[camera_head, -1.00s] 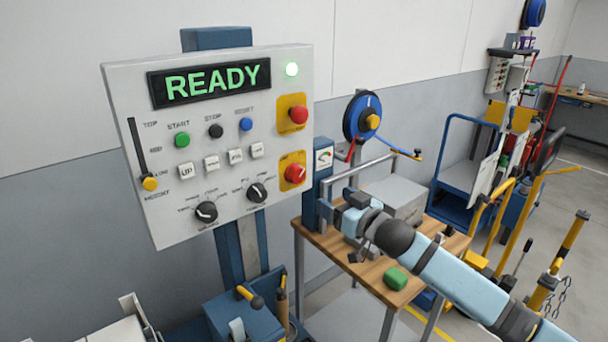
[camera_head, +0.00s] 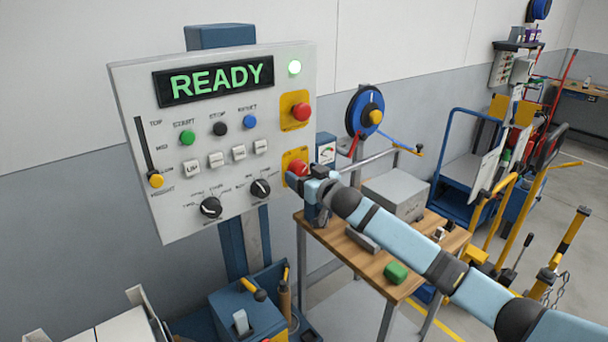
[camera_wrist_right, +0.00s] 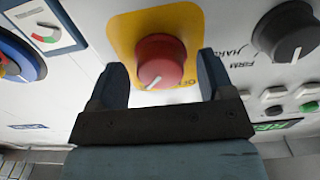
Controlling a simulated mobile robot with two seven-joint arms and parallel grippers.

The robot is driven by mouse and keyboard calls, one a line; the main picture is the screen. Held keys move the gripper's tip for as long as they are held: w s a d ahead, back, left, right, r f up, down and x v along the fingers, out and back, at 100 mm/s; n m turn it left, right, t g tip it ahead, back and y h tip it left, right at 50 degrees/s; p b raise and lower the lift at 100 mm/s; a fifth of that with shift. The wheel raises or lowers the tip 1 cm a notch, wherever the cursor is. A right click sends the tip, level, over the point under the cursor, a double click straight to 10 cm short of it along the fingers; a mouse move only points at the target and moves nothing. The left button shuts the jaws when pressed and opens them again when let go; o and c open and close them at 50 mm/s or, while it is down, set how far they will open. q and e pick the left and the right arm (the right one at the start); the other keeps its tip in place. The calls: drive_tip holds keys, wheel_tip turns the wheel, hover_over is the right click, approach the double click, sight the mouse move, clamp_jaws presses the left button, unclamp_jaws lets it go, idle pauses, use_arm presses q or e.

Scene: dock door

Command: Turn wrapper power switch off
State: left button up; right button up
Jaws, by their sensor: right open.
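The wrapper control panel (camera_head: 225,145) shows a green READY display and a lit green lamp. The red rotary power switch on its yellow plate (camera_head: 292,158) is at the lower right of the panel, partly hidden by my right gripper in the head view. In the right wrist view the red switch (camera_wrist_right: 160,60) has a white pointer mark aimed toward the lower left. My right gripper (camera_head: 296,177) is open, with one finger on each side of the red switch (camera_wrist_right: 160,75); I cannot tell whether they touch it. My left gripper is not in view.
A red button (camera_head: 301,112) sits on another yellow plate above the switch. Black knobs (camera_head: 261,188) are to the left. A blue hose reel (camera_head: 366,111) hangs behind.

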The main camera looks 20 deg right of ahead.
drive_tip(key=shift+c, duration=0.4)
drive_tip(key=c, duration=0.8)
drive_tip(key=shift+c, duration=0.2)
drive_tip(key=shift+n, duration=0.3)
drive_tip(key=n+p, duration=0.1)
drive_tip(key=n, duration=0.2)
drive_tip(key=shift+r+n+p, duration=0.1)
drive_tip(key=shift+n+p, duration=0.2)
drive_tip(key=shift+p, duration=0.1)
drive_tip(key=n+p, duration=0.1)
drive_tip(key=n, duration=0.3)
drive_tip(key=shift+d+n, duration=0.1)
drive_tip(key=shift+n, duration=0.2)
drive_tip(key=n+p, duration=0.1)
drive_tip(key=n, duration=0.3)
drive_tip(key=shift+n, duration=0.3)
drive_tip(key=shift+n+p, duration=0.6)
drive_tip(key=shift+n, duration=1.6)
